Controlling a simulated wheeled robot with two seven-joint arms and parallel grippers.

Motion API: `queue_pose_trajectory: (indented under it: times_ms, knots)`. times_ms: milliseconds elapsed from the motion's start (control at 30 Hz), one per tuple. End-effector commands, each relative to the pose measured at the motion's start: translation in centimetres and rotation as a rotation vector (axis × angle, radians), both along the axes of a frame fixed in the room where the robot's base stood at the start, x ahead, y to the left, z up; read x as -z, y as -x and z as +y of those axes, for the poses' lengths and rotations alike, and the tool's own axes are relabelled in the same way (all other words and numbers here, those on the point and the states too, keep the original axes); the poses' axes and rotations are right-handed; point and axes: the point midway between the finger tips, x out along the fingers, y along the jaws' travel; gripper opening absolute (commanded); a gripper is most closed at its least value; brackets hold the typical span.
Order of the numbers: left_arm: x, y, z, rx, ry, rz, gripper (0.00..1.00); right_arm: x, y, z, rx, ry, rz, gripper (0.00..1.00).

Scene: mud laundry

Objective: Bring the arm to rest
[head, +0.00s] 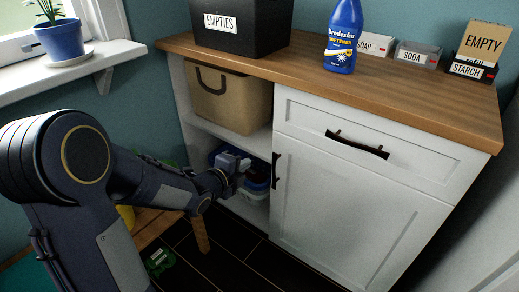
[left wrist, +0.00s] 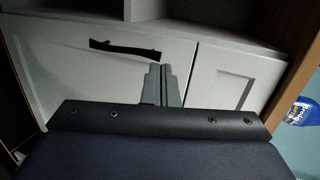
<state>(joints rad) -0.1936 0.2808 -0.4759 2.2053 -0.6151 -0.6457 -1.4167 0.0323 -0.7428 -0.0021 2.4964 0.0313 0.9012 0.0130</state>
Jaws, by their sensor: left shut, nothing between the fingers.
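My left arm comes in from the left in the head view and reaches toward the lower open shelf of the white cabinet (head: 360,210). Its gripper (head: 238,164) is in front of the cabinet's open bay, near the left edge of the door. In the left wrist view the gripper (left wrist: 163,72) has its two fingers together with nothing between them. The cabinet front (left wrist: 75,75) with a dark handle (left wrist: 125,49) shows beyond the fingers. My right gripper is in neither view.
The wooden counter (head: 285,70) holds a black EMPTIES box (head: 243,40), a blue softener bottle (head: 343,40) and labelled boxes. A potted plant (head: 62,40) stands on the sill.

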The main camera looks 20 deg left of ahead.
Motion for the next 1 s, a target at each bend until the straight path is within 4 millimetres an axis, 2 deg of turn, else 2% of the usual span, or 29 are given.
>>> queue_pose_trajectory:
  times_ms: [167,267,333,467,600,800,1000]
  knots:
    - [-0.2,0.4,0.3,-0.014,0.020,0.008,0.00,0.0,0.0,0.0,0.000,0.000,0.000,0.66]
    - [-0.7,1.5,1.2,-0.091,0.128,0.065,0.00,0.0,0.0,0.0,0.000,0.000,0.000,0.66]
    - [-1.3,3.3,2.0,-0.188,0.279,0.141,0.00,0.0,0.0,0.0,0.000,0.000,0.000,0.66]
    - [-2.1,8.9,2.6,-0.430,0.673,0.344,0.00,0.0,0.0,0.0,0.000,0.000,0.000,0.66]
    - [-2.2,15.3,1.2,-0.652,1.026,0.555,0.00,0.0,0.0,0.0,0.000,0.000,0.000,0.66]
    - [-2.0,22.4,-1.6,-0.879,1.325,0.769,0.00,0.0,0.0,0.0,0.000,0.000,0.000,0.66]
    - [-1.7,28.4,-4.4,-1.084,1.510,0.939,0.00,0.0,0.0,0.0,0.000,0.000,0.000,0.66]
